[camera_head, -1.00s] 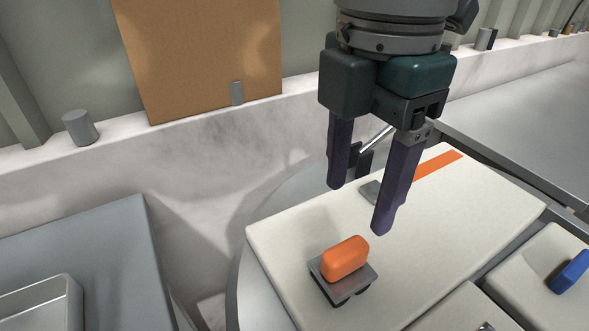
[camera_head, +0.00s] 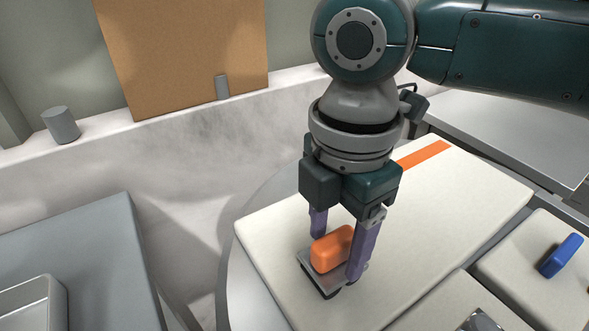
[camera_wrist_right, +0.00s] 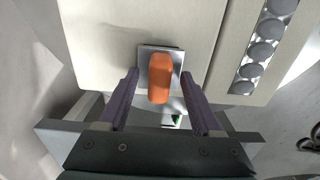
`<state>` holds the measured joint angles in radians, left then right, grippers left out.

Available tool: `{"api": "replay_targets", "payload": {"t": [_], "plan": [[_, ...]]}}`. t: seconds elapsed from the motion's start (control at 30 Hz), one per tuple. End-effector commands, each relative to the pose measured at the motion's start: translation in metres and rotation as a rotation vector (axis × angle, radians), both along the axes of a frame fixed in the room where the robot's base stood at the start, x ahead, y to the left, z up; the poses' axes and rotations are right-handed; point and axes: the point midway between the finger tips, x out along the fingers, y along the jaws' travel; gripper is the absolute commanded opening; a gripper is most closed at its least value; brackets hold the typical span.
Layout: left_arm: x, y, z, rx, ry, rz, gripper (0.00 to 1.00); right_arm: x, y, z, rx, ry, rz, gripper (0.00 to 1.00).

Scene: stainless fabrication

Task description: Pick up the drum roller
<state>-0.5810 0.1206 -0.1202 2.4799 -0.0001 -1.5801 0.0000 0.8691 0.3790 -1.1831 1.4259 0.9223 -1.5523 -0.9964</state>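The piece that I take as the drum roller has an orange block-shaped grip (camera_head: 331,250) on a square grey metal plate (camera_head: 314,276). It rests on the near left part of a cream-coloured panel (camera_head: 275,255). My right gripper (camera_head: 336,257) points down over it, open, with one purple finger on each side of the grip. In the right wrist view the orange grip (camera_wrist_right: 159,77) stands between the fingertips, with a gap on both sides. The underside of the plate is hidden. My left gripper is not in view.
A smaller cream block with a blue piece (camera_head: 561,256) is at the right. Several round metal discs (camera_wrist_right: 262,50) sit in a strip beside the panel. A grey table with a metal tray (camera_head: 35,300) is at the left. An orange stripe (camera_head: 424,154) marks the panel's far end.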

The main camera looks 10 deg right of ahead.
Motion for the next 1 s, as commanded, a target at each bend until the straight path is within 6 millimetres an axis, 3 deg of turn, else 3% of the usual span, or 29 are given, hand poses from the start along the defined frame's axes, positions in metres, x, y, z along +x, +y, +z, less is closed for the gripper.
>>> {"api": "replay_targets", "payload": {"t": [0.07,0.57,1.0], "plan": [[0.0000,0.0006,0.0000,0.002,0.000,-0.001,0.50,0.0002,0.0002,0.0003,0.000,0.000,0.000,0.56],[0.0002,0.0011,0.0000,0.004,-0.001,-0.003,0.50,0.0002,0.0002,0.0006,0.000,-0.001,0.000,0.00],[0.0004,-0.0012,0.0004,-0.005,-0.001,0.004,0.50,0.0003,0.0002,0.0009,0.000,-0.001,0.000,0.00]]}}
